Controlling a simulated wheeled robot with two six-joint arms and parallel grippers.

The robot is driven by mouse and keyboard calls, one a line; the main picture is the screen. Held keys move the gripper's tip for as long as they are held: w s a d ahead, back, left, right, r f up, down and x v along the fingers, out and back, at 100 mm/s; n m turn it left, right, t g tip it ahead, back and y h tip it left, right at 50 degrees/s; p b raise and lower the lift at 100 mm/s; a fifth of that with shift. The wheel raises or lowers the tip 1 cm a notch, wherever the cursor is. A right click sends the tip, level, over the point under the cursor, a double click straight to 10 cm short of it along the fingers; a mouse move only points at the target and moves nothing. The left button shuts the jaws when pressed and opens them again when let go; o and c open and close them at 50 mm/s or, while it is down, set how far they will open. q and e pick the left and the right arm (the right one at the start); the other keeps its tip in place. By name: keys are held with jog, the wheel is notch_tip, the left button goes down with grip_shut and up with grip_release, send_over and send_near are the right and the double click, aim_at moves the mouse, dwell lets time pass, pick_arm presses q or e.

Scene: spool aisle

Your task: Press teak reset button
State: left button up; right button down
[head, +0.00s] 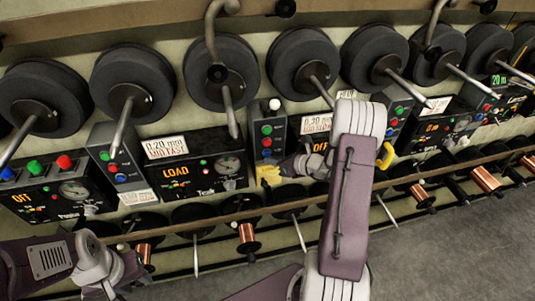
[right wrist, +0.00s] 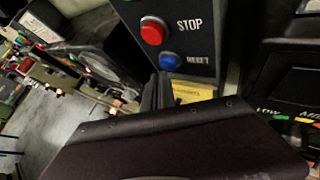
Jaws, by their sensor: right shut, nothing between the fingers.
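A dark control box (head: 267,127) with green, red and blue buttons stands right of the black panel whose name reads like Teak (head: 207,172). My right gripper (head: 282,168) is at the foot of this box. In the right wrist view, the red STOP button (right wrist: 153,30) sits above the blue RESET button (right wrist: 169,61). The shut, empty fingers (right wrist: 160,82) are just below the blue button; contact cannot be told. A yellow label (right wrist: 192,92) is beside them, too blurred to read. Of my left arm only links show at the lower left.
Large dark spools (head: 135,80) line the wall above the panels. Another button box (head: 118,158) stands left of the lit panel. Copper spools (head: 248,238) hang on a rail below. Grey floor (head: 440,250) is clear at lower right.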

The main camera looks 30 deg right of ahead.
jog(key=shift+w+d, duration=0.1)
jog(key=shift+w, duration=0.35)
dwell(0.6)
jog(key=shift+s, duration=0.15)
jog(key=shift+s+a, duration=0.25)
jog(key=shift+s, duration=0.55)
jog(key=s+b, duration=0.1)
jog(key=s, duration=0.2)
jog(key=s+a+b, duration=0.1)
jog(key=s, duration=0.1)
jog(key=shift+s+a, duration=0.2)
jog(key=shift+s, duration=0.2)
